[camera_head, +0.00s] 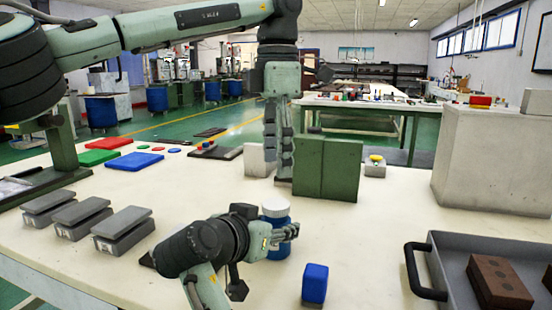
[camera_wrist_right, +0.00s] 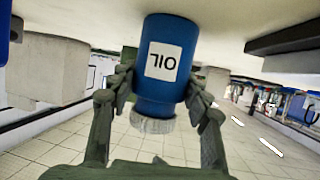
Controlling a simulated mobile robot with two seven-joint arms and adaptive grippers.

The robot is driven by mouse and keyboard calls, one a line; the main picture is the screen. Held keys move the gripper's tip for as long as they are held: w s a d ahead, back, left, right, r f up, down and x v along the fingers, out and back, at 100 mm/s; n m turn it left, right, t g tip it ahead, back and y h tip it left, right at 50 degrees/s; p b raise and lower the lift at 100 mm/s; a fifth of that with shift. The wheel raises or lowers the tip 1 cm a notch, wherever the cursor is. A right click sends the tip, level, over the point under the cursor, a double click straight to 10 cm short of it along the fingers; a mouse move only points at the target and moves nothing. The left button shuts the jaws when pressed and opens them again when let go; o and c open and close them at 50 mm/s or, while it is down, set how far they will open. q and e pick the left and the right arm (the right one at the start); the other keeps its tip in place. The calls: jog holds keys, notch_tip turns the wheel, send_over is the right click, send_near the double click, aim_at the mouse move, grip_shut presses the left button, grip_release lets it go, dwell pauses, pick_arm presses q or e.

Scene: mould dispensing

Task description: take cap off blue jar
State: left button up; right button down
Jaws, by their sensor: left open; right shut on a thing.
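The blue jar (camera_head: 277,247) stands on the cream table with its white cap (camera_head: 275,207) on top. In the right wrist view, which is upside down, the jar (camera_wrist_right: 165,60) shows an "OIL" label and its white ribbed cap (camera_wrist_right: 153,124). My right gripper (camera_head: 283,234) is shut around the jar's body below the cap, with a finger on each side in the wrist view. My left gripper (camera_head: 280,172) points down behind the jar and is apart from the cap. It is open, though its fingers are seen edge-on, and it holds nothing visible.
A green box (camera_head: 328,168) and a white block (camera_head: 258,160) stand close to my left gripper. A blue block (camera_head: 315,283) is at the front. A grey tray (camera_head: 440,270) with brown blocks is at right. Several grey lidded boxes (camera_head: 122,228) stand at left.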

aim_at(276, 203)
pick_arm(q)
jog(key=m, duration=2.4)
jog(key=shift+m, duration=0.4)
jog(key=shift+a+f, duration=0.1)
jog(key=shift+f, duration=3.9)
jog(key=shift+c, duration=0.6)
